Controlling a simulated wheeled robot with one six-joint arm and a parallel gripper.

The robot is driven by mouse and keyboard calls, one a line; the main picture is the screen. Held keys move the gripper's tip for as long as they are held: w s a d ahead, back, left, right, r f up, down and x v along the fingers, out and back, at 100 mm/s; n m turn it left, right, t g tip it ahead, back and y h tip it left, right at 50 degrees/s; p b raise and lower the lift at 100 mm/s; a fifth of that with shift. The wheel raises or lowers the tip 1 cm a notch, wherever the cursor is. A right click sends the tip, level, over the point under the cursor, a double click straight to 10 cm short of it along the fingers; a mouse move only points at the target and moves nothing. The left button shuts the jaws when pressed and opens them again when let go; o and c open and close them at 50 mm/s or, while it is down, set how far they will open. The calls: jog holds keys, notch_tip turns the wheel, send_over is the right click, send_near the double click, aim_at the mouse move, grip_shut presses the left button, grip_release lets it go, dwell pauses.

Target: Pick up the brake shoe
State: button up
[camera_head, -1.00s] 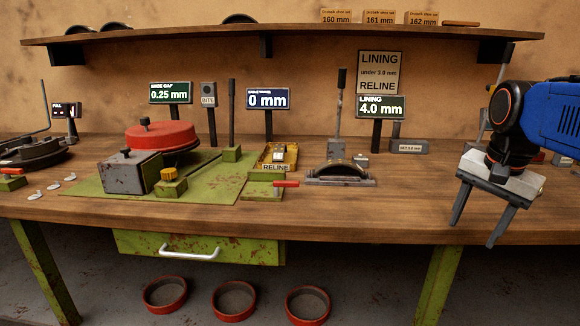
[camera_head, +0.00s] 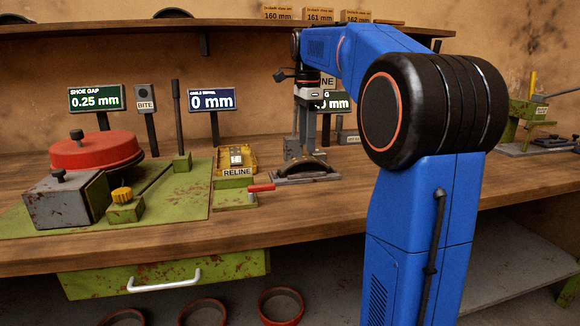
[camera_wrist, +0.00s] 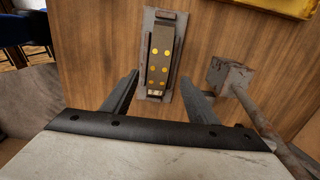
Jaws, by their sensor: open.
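The brake shoe (camera_head: 303,168), a dark curved piece, rests on a grey metal gauge base (camera_head: 322,176) on the bench. In the wrist view the brake shoe (camera_wrist: 160,58) shows from above as a dark strip with several yellow rivets, lying lengthwise in its base (camera_wrist: 176,18). My gripper (camera_head: 305,135) points down just above and behind it in the head view. In the wrist view my gripper (camera_wrist: 158,92) is open, with one finger on each side of the shoe's near end. It is empty; whether a finger touches the base I cannot tell.
A grey block with a lever (camera_wrist: 230,75) stands close to the right finger in the wrist view. A yellow RELINE tray (camera_head: 235,160) and a red-handled green fixture (camera_head: 235,195) stand left of the shoe. Bench front (camera_head: 200,240) is mostly clear.

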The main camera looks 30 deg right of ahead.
aim_at(305, 158)
jog(key=shift+s+a+f, duration=0.1)
jog(key=shift+a+f, duration=0.1)
jog(key=shift+f, duration=1.5)
jog(key=shift+a+f, duration=0.15)
jog(key=shift+f, duration=1.55)
grip_shut()
jog(key=shift+r, duration=0.1)
jog(key=shift+r, duration=1.8)
jog(key=s+a, duration=0.1)
jog(key=s, duration=0.4)
jog(key=s+a, duration=0.2)
jog(key=s, duration=0.4)
jog(key=s+a, duration=0.2)
jog(key=s, duration=0.4)
jog(key=shift+s+f, duration=0.15)
